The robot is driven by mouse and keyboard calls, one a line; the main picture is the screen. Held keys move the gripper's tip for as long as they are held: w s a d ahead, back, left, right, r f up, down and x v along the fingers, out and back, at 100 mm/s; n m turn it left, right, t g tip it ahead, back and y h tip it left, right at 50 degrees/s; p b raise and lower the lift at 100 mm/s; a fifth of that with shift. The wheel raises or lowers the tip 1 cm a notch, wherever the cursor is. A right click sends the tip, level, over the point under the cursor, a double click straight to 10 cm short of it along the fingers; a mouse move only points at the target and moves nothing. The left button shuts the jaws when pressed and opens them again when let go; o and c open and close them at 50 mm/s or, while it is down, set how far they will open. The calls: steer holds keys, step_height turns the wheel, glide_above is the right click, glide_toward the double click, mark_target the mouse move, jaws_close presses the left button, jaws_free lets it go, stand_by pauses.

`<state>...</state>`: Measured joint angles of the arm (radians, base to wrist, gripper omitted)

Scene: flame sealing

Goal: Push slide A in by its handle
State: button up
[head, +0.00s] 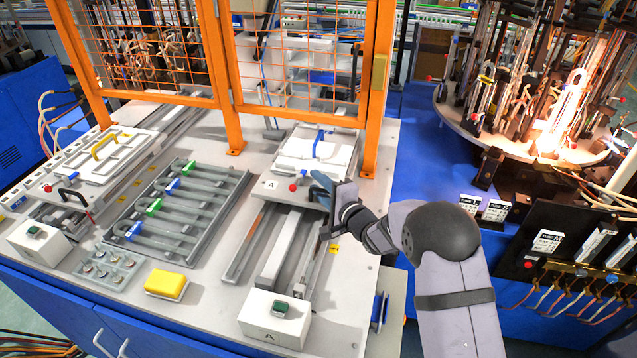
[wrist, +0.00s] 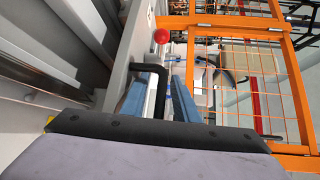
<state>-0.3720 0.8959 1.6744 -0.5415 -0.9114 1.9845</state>
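Slide A (head: 290,167) is a grey carriage with a white top, at the back end of its rails on the right of the bench. Its front plate has an "A" label (head: 271,185) and a red knob, also seen in the wrist view (wrist: 161,36). My gripper (head: 320,188) is at the right part of this front plate. In the wrist view my gripper's blue fingers (wrist: 160,100) stand on either side of the black handle (wrist: 150,68), with a narrow gap visible. The handle is mostly hidden by my gripper in the head view.
A control box (head: 272,318) with a green button is at the front of the rails. A grey tray (head: 175,215) and yellow sponge (head: 167,283) lie to the left.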

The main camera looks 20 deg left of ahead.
mark_target(331, 162)
steer(key=shift+c, duration=0.7)
jaws_close()
steer(key=w, duration=1.1)
steer(key=shift+w+a+b, duration=0.2)
steer(key=shift+w+b, duration=0.15)
steer(key=shift+w+d, duration=0.15)
steer(key=shift+w, duration=1.1)
steer(key=shift+o, duration=0.7)
jaws_free()
steer(key=shift+d, duration=0.15)
